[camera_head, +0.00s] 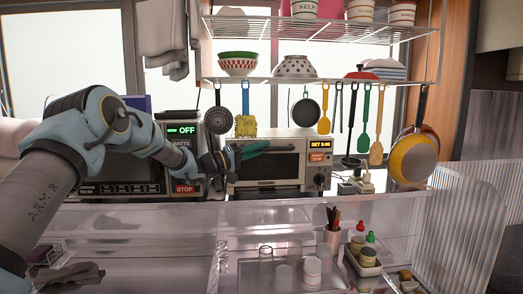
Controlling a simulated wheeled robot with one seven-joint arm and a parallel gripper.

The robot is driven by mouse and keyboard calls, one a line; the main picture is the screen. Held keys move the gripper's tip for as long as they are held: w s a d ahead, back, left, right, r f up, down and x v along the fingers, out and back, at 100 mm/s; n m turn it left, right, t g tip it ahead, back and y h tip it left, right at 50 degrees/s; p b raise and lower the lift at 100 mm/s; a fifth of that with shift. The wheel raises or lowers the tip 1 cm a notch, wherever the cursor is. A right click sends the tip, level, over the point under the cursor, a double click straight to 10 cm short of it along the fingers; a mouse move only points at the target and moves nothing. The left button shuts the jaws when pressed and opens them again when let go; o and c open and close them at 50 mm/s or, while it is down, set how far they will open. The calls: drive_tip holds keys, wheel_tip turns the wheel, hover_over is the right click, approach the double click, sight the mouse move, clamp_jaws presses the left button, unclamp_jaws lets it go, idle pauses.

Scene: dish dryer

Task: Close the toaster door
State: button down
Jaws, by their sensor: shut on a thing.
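The door looks upright and shut or nearly shut; a small gap cannot be made out. My gripper (222,160) is at the toaster's left front edge, beside the door. It is shut on a green elongated thing (250,148), which points right across the upper front of the toaster. The fingertips are small and partly hidden, and whether they touch the door cannot be told.
A microwave (125,172) with a lit green display stands left of the toaster. Utensils and pans hang from the shelf (320,30) above, one yellow pan (413,158) at the right. Jars and a cup (333,236) of sticks stand on the lower front surface.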

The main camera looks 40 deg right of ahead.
drive_tip(key=shift+f, duration=0.1)
drive_tip(key=c, duration=0.8)
unclamp_jaws()
drive_tip(key=shift+a, duration=0.1)
drive_tip(key=b+v, duration=0.4)
drive_tip(key=v, duration=0.6)
drive_tip(key=shift+w+a, duration=0.2)
drive_tip(key=shift+a, duration=0.05)
drive_tip(key=shift+f, duration=0.1)
drive_tip(key=shift+s, duration=0.1)
